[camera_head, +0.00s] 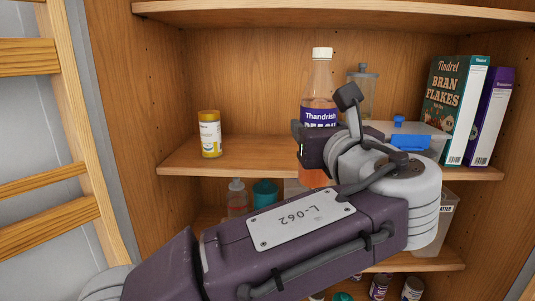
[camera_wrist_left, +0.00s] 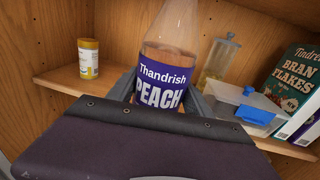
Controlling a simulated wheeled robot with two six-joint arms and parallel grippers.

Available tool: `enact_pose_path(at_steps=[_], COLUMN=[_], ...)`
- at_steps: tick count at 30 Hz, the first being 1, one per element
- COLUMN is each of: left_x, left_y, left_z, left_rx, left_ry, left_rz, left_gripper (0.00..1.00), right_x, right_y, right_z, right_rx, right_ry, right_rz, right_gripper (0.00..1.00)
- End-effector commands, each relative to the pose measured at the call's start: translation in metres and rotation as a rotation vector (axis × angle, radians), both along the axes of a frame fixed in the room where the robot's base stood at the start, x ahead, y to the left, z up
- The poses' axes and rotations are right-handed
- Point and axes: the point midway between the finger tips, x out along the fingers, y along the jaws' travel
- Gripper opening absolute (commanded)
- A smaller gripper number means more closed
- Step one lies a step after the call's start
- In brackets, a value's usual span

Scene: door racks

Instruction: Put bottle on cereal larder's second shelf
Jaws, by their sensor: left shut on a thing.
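A clear bottle (camera_head: 320,85) with a white cap, a purple "Thandrish PEACH" label and orange contents stands roughly upright in my left gripper (camera_head: 318,145). In the left wrist view the gripper's fingers (camera_wrist_left: 163,100) close around the bottle (camera_wrist_left: 168,52) from both sides at the label. In the head view the bottle's lower part shows orange below the gripper, overlapping the front edge of the wooden shelf (camera_head: 240,158). The gripper and arm hide part of it; I cannot tell whether its base touches anything. My right gripper is out of view.
On the shelf, a yellow pill bottle (camera_head: 209,134) stands left. A glass jar (camera_head: 362,92), a blue-latched clear container (camera_head: 410,138) and cereal boxes (camera_head: 455,105) stand right. Bare shelf lies beside the pill bottle. Lower shelves hold more items, including a teal container (camera_head: 264,193).

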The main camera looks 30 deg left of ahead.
Motion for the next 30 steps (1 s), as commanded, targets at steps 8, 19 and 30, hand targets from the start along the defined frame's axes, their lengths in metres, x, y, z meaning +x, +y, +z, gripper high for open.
enact_pose_path(at_steps=[8, 19, 30], left_x=[-0.003, 0.076, 0.122], left_y=[0.009, 0.079, 0.114], left_z=[0.011, 0.016, 0.01], left_rx=[0.004, 0.004, 0.002], left_ry=[0.0, 0.006, -0.001], left_rz=[0.003, 0.012, 0.002], left_gripper=[0.0, 0.0, 0.0], right_x=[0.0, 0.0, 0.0], right_y=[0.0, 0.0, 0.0], right_z=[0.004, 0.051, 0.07], right_rx=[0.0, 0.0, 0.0], right_ry=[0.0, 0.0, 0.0], right_rz=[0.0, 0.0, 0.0], right_gripper=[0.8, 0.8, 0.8])
